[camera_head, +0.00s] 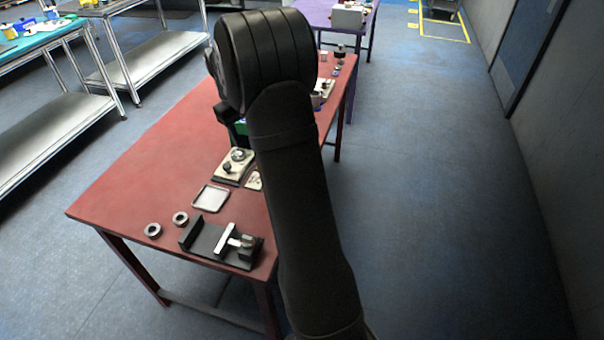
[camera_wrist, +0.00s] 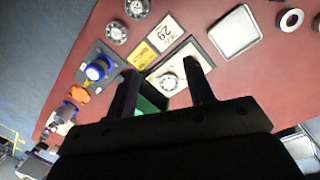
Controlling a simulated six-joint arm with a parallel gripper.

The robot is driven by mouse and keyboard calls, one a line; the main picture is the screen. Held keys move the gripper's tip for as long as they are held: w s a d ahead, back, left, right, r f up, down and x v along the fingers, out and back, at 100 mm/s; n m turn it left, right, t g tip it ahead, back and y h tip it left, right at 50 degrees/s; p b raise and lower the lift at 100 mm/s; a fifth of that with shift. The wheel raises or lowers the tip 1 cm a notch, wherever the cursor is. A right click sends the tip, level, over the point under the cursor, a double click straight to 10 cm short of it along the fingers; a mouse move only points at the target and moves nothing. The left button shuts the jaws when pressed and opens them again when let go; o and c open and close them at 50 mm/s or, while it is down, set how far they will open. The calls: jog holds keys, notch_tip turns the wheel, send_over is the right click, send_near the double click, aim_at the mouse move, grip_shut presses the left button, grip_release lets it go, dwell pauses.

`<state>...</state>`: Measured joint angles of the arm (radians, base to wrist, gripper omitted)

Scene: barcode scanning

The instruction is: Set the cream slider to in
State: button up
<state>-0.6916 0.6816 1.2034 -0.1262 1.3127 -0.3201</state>
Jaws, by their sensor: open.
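A cream device with round dark-and-silver knobs (camera_head: 235,164) sits on a dark base on the red table. The wrist view shows a cream plate with a round knob (camera_wrist: 178,71), apparently the same device, beyond and between my fingertips. I cannot make out which part is the slider or its setting. My gripper (camera_wrist: 162,67) is open, with its two dark fingers apart and nothing seen held. A green block (camera_wrist: 150,101) shows behind the fingers, partly hidden. In the head view my arm hides most of the gripper and part of the table.
A grey square tray (camera_head: 211,198) lies beside the cream device. Two metal rings (camera_head: 153,230) and a black fixture with a light bar (camera_head: 222,244) stand near the table's front.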

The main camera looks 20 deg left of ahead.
jog(key=s+d+f+n+h, duration=0.1)
jog(key=s+d+f+n, duration=0.1)
jog(key=d, duration=0.7)
jog(key=s+d+f+n+h, duration=0.1)
jog(key=s+d+f+n, duration=0.2)
jog(key=d, duration=0.6)
jog(key=shift+s+f+n+h, duration=0.25)
jog(key=shift+f+n+h, duration=0.25)
jog(key=shift+n, duration=0.7)
jog(key=shift+f, duration=0.1)
notch_tip(320, 180, up, 9)
jog(key=m+y, duration=0.5)
jog(key=m, duration=0.5)
send_over(227, 164)
jog(key=f, duration=1.6)
jog(key=shift+s+f, duration=0.2)
jog(key=shift+f, duration=0.15)
grip_shut()
jog(key=shift+w, duration=0.1)
